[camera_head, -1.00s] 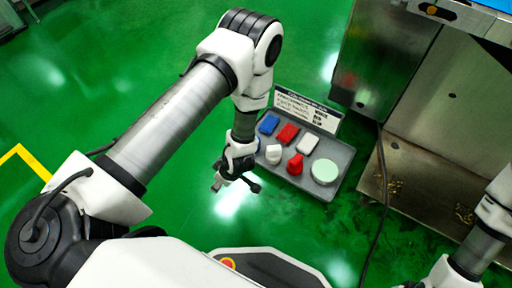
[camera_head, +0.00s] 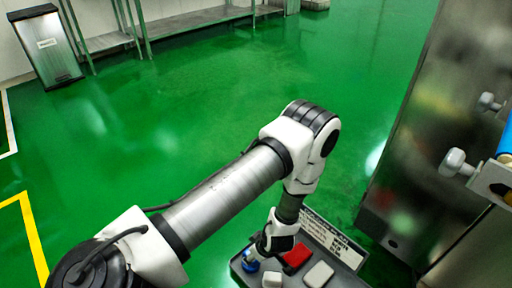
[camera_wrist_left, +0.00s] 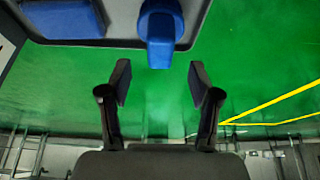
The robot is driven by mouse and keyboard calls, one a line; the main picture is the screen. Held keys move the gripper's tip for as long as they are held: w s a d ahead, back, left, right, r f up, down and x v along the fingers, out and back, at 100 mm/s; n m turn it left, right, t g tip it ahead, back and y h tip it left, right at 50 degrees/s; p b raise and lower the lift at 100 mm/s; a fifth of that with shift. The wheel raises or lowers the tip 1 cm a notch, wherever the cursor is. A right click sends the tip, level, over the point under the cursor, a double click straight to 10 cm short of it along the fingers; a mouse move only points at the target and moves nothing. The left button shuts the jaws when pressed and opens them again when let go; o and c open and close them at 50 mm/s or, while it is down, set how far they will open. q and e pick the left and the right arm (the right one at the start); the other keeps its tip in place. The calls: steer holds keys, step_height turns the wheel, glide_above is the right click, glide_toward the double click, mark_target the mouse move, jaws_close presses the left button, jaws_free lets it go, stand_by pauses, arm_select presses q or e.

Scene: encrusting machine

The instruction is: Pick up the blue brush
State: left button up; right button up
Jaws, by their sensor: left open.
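The blue brush (camera_wrist_left: 161,28) is at the top centre of the left wrist view, on the grey tray (camera_wrist_left: 120,25). Its near end points down the picture toward the gap between the fingers of my left gripper (camera_wrist_left: 160,82). The fingers are apart, one to each side of the brush's line, and nothing is visibly held between them. In the head view my left gripper (camera_head: 262,253) is over the tray's left end, and a blue part of the brush (camera_head: 250,266) shows just beside it. I cannot tell whether they touch. My right gripper is out of view.
A blue block (camera_wrist_left: 65,17) lies beside the brush. A red block (camera_head: 297,256), a white block (camera_head: 319,275) and a white item (camera_head: 272,280) are on the tray. A label board (camera_head: 335,240) stands behind. Steel machinery (camera_head: 420,130) rises at right; green floor is open at left.

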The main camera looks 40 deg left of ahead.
arm_select(q)
steer(key=b+x, duration=0.3)
steer(key=x, duration=0.2)
steer(key=shift+d+b, duration=0.15)
steer(key=shift+b, duration=0.15)
steer(key=shift+f, duration=0.35)
steer(key=shift+a+r, duration=0.2)
jaws_close()
step_height(320, 180, up, 10)
steer(key=p, duration=0.6)
steer(key=c, duration=1.1)
jaws_free()
steer(key=shift+s, duration=0.1)
